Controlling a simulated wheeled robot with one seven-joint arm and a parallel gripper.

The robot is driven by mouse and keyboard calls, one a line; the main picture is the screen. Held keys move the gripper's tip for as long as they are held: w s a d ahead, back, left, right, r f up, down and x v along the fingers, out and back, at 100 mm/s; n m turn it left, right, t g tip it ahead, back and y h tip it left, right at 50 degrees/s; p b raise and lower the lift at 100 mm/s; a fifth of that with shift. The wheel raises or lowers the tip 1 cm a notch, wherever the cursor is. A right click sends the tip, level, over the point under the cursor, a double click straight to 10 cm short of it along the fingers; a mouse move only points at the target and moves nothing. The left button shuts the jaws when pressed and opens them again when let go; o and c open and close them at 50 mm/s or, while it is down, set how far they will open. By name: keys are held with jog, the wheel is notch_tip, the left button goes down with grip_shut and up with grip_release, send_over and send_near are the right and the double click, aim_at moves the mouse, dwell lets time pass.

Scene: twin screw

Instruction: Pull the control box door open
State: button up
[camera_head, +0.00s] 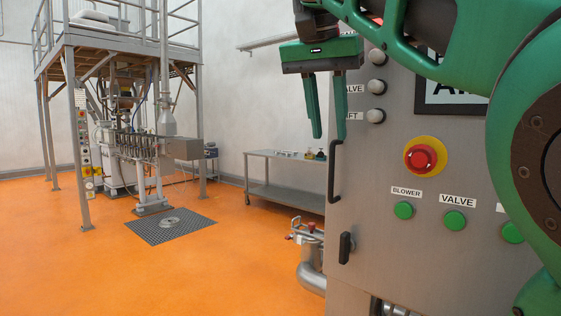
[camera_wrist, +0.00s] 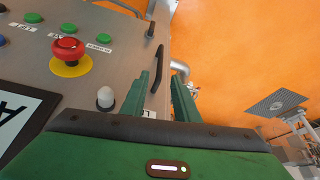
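The control box door (camera_head: 440,240) is a grey metal panel filling the right of the head view; it looks closed. Its black bar handle (camera_head: 332,172) runs upright along the left edge. My gripper (camera_head: 329,137) is green, points down and is open with a gap between its fingers. Its fingertips are by the handle's top end in the head view. In the wrist view, the handle (camera_wrist: 158,64) shows in the gap between the fingertips (camera_wrist: 162,72), nearer the left finger. I cannot tell whether a finger touches it.
A red emergency button (camera_head: 422,157), green buttons (camera_head: 404,210) and white lamps (camera_head: 376,87) stick out from the panel. A black latch (camera_head: 345,247) sits below the handle. A metal table (camera_head: 285,180) stands behind. Orange floor (camera_head: 190,270) to the left is open.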

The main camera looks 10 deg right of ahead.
aim_at(331, 150)
jog(key=x, duration=0.7)
jog(key=shift+w+f, duration=0.1)
jog(key=shift+f, duration=0.25)
grip_shut()
